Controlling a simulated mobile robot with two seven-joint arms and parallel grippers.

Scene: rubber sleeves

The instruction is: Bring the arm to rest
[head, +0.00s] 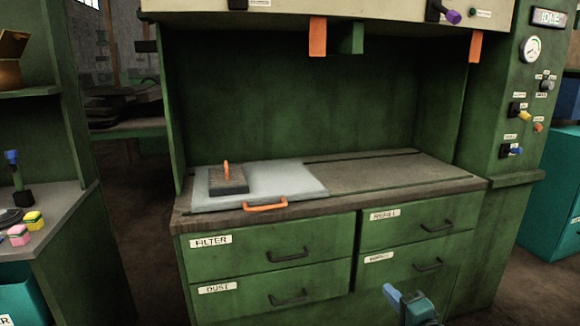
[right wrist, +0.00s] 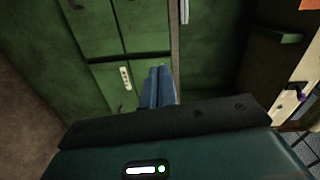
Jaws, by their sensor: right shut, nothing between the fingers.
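My right gripper (head: 398,298) shows at the bottom of the head view, right of centre, in front of the lower right drawer of the green cabinet. In the right wrist view its blue fingers (right wrist: 158,88) lie side by side, shut with nothing between them. They point toward the green drawer fronts, apart from any object as far as I can see. My left gripper is in neither view.
The green cabinet (head: 340,265) has labelled drawers and a worktop (head: 400,172). A grey sliding plate (head: 298,177) with an orange handle (head: 265,204) carries a dark block (head: 229,181). A side bench (head: 60,215) with pink and yellow blocks stands left. Floor shows between them.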

